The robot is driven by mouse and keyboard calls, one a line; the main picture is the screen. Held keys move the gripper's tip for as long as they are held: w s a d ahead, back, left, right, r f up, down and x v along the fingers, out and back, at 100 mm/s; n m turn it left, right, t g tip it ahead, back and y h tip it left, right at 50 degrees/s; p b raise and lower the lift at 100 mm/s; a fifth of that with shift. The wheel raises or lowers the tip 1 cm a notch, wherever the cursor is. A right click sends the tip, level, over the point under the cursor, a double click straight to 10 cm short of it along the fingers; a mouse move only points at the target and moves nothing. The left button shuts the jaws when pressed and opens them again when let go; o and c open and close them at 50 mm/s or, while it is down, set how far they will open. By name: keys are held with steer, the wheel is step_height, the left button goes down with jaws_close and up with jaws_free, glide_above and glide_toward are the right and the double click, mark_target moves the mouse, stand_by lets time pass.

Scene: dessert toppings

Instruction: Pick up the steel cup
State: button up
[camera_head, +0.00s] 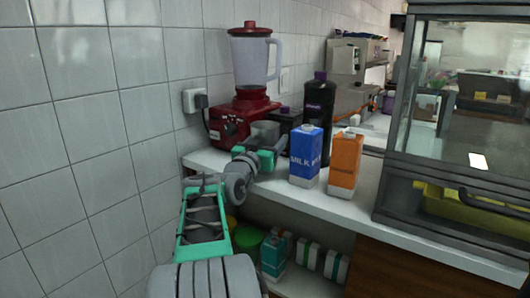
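A grey, cup-like shape, which looks like the steel cup (266,130), stands at the left end of the white counter (345,205), in front of the red blender base. Its lower part is hidden by my arm. My arm reaches up from the bottom of the picture to the counter's left end. My gripper (268,152) is at or just in front of the cup, small and partly hidden by my own wrist. I cannot tell whether its fingers touch the cup or how far apart they are.
A red blender (252,60) stands behind the cup against the tiled wall. A blue milk carton (306,155), an orange carton (345,163) and a dark bottle (318,110) stand close to the right. A glass-fronted case (460,110) fills the far right. Cartons sit on a shelf below.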

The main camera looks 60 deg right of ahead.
steer(key=c, duration=0.6)
steer(key=shift+c, duration=0.4)
steer(key=shift+r, duration=0.2)
